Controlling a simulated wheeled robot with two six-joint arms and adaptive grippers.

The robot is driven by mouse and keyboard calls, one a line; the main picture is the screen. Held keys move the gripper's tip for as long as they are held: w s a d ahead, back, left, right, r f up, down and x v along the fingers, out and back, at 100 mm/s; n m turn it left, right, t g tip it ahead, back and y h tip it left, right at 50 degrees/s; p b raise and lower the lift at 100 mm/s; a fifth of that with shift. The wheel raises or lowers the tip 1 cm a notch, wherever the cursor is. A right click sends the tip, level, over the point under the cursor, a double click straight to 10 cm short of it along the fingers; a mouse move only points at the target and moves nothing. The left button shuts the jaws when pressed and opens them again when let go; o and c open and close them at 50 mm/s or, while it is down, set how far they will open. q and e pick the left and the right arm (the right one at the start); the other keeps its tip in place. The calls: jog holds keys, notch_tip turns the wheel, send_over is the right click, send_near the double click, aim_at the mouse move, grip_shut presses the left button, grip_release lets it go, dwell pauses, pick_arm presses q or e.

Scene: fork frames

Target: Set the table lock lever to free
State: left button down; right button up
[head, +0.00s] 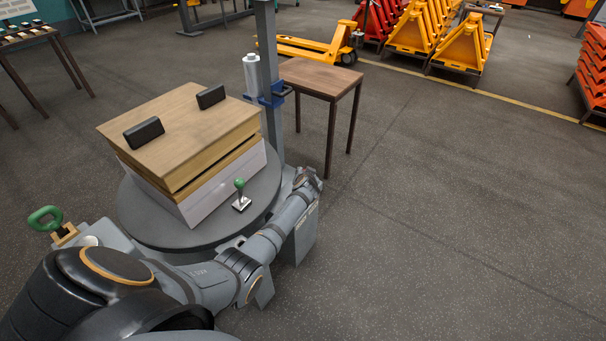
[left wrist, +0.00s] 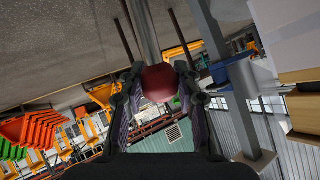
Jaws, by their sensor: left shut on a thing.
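A round dark turntable (head: 150,225) carries a wooden-topped box. My left arm reaches along its near right side, and my left gripper (head: 308,180) is at the table's right edge. In the left wrist view, the left gripper (left wrist: 158,88) is shut on a rounded red knob (left wrist: 158,82), with a finger on each side of it. A grey bar shows behind the knob; whether it is joined to the knob I cannot tell. The knob is hard to make out in the head view. A small green-knobbed lever (head: 240,190) stands on the turntable on a pale plate. My right gripper is out of view.
The box (head: 185,130) has two black handles on top. A grey column (head: 268,60) and a small wooden table (head: 325,78) stand behind the turntable. Open floor lies to the right.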

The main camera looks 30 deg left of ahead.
pick_arm(q)
jog(key=shift+w+f+g, duration=0.1)
jog(key=shift+w+g, duration=0.2)
jog(key=shift+w, duration=0.05)
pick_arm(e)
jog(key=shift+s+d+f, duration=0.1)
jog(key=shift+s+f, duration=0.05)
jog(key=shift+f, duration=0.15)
pick_arm(q)
jog(key=c, duration=0.9)
grip_release()
jog(key=shift+w+d, duration=0.1)
jog(key=v, duration=1.2)
